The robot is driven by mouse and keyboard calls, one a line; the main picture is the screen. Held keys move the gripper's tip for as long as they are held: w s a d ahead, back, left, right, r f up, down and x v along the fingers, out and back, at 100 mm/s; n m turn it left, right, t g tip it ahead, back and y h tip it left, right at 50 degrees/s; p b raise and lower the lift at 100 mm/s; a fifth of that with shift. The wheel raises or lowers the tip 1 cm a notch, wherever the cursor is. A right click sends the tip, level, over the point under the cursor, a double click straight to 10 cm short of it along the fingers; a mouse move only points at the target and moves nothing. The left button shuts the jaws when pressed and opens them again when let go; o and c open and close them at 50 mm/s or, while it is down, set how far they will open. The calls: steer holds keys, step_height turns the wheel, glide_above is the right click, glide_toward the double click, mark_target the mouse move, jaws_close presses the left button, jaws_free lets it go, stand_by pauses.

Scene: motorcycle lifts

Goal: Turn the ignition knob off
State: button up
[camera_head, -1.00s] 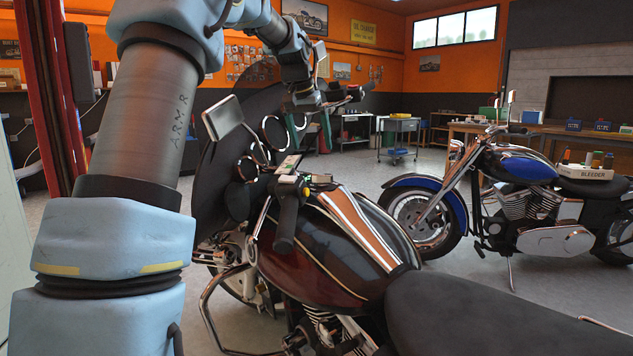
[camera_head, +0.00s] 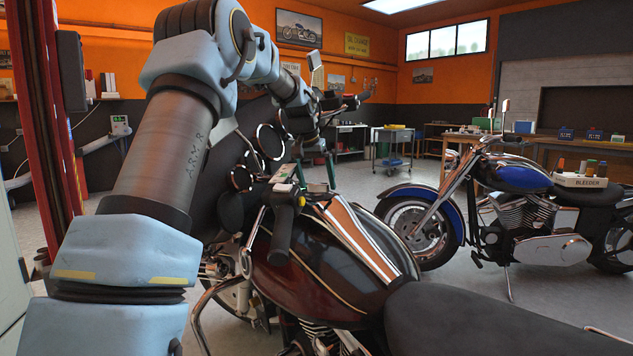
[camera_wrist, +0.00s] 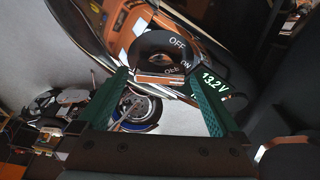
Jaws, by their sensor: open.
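In the wrist view the ignition dial (camera_wrist: 166,45) is a dark round face with white OFF and ON lettering. A flat orange-brown bar (camera_wrist: 160,80), apparently the knob's grip, lies crosswise at its lower edge. My gripper (camera_wrist: 159,76) is open, with one green finger on each side of the bar. I see gaps at both sides and cannot tell its exact height above the dial. In the head view my gripper (camera_head: 317,172) points down over the front of the dark red motorcycle's tank (camera_head: 325,265).
A black handlebar grip (camera_head: 281,232) and round chrome-rimmed gauges (camera_head: 269,142) are close to my gripper. A glowing 13.2 V readout (camera_wrist: 215,84) sits beside the right finger. A blue motorcycle (camera_head: 525,175) stands apart on the right, with open floor between.

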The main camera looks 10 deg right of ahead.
steer(key=c, duration=1.2)
